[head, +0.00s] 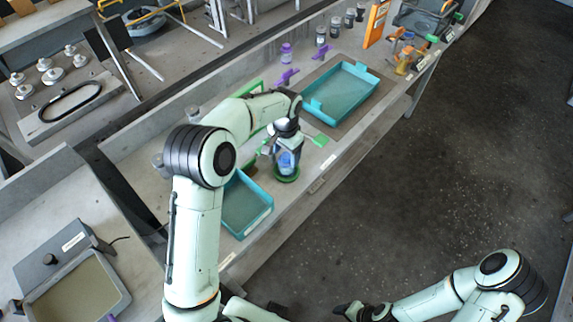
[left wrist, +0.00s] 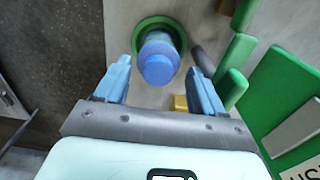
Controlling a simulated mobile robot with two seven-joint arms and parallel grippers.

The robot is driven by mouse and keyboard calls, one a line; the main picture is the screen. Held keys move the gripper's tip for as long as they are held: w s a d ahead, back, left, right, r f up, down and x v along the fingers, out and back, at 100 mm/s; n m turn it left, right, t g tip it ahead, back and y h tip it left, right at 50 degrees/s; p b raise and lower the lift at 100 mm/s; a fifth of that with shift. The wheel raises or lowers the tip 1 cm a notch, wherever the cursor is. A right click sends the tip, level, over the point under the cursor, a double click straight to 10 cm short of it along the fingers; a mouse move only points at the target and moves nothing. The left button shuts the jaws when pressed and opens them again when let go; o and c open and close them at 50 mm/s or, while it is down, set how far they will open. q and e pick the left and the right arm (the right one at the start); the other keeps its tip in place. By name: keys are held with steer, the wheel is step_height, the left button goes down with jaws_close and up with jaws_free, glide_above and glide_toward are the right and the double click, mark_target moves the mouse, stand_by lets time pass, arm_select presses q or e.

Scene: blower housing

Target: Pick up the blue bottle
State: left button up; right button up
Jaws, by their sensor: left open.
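The blue bottle (head: 286,164) stands upright on a round green base (head: 287,179) near the front edge of the bench. In the left wrist view the bottle (left wrist: 158,65) shows from above, with its blue cap towards me and the green ring (left wrist: 139,30) around its foot. My left gripper (head: 284,148) is over the bottle in the head view and partly hides it. In the left wrist view my left gripper (left wrist: 160,68) is open, with one finger on each side of the bottle and gaps between. My right gripper (head: 350,310) is low in the head view, away from the bench.
A teal tray (head: 262,214) lies left of the bottle, and a larger teal tray (head: 374,77) stands further along the bench. Green parts (left wrist: 238,62) and a small yellow block (left wrist: 180,103) are close to the right finger in the left wrist view.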

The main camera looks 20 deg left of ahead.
mark_target(287, 164)
arm_select(q)
step_height(287, 164, down, 5)
steer(key=shift+d, duration=0.1)
steer(key=c, duration=0.9)
